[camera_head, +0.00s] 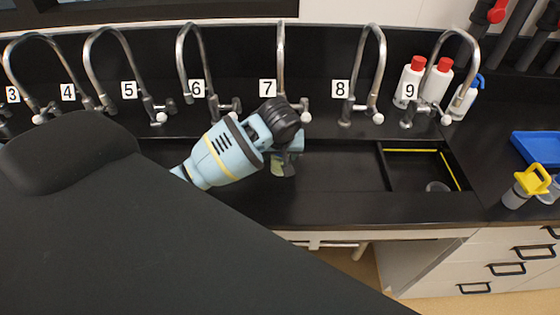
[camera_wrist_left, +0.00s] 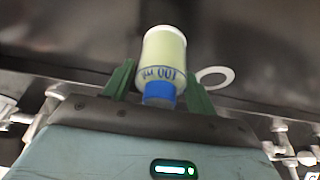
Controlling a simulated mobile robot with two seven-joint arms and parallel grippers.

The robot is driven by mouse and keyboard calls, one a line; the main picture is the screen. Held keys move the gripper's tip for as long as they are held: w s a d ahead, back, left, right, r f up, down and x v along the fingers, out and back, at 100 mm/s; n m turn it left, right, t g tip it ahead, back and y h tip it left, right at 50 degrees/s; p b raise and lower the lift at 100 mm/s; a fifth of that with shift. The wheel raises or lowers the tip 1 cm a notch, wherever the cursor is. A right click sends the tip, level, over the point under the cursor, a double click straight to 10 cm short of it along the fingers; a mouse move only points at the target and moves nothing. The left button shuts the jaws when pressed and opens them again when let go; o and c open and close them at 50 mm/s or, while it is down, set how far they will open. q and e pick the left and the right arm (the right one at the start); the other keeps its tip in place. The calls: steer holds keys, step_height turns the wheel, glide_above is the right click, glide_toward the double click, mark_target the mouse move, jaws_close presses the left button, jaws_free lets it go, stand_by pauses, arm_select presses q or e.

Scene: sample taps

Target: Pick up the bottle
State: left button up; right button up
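The bottle (camera_wrist_left: 165,52) shows in the left wrist view, pale and yellowish with a blue cap (camera_wrist_left: 159,92) and blue "100 ml" lettering. Its cap end points towards my gripper. My left gripper (camera_wrist_left: 159,72) is open, with one green finger on each side of the bottle and a narrow gap between fingers and bottle. In the head view my left gripper (camera_head: 285,162) is over the black sink, below the tap labelled 7. The bottle cannot be made out there, hidden by the gripper and arm. My right gripper is not in view.
Numbered curved taps (camera_head: 281,65) line the back of the black sink. White bottles with red caps (camera_head: 436,82) stand at the back right. A cup (camera_head: 437,187) sits in the right basin. A yellow-topped jar (camera_head: 530,184) and blue tray (camera_head: 538,147) are far right. A white ring (camera_wrist_left: 214,77) lies beside the bottle.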

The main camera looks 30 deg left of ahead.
arm_select(q)
steer(key=c, duration=0.8)
steer(key=shift+r, duration=0.1)
steer(key=shift+r, duration=0.25)
step_height(320, 180, up, 3)
steer(key=shift+r, duration=0.15)
steer(key=shift+s+d+r, duration=0.15)
steer(key=shift+s+d, duration=0.95)
steer(key=shift+s, duration=1.35)
steer(key=shift+s+d+r, duration=0.2)
steer(key=shift+s+d, duration=0.9)
steer(key=shift+s, duration=1.3)
steer(key=shift+s+d+r, duration=0.15)
steer(key=shift+s+d, duration=0.95)
steer(key=shift+s, duration=1.35)
